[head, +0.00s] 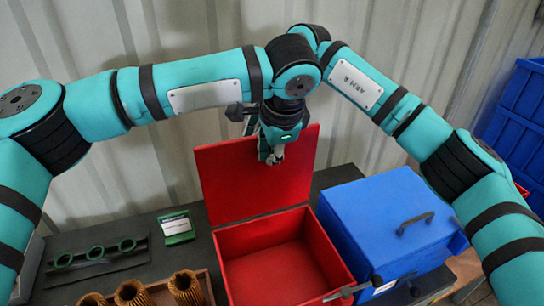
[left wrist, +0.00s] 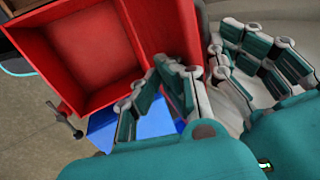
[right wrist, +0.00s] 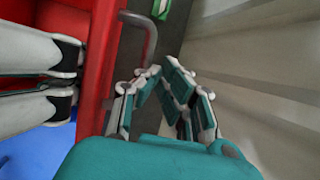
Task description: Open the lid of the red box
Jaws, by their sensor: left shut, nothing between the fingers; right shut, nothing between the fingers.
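The red box (head: 280,268) stands on the dark table, its empty inside visible. Its lid (head: 225,180) stands upright at the back edge, well away from the opening. My left gripper (head: 272,158) is shut and empty in front of the lid's inner face; whether it touches is unclear. The left wrist view shows its fingers (left wrist: 165,65) beside the red box (left wrist: 95,50). My right gripper (right wrist: 157,72) is shut and empty on the lid's outer side, near the grey handle (right wrist: 140,35) but not gripping it. Its fingertips are hidden in the head view.
A blue box (head: 385,215) with a handle stands right of the red box. A green-edged card (head: 176,227), a rack with green rings (head: 95,255) and brown cartridges (head: 130,293) lie left. A corrugated wall stands behind.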

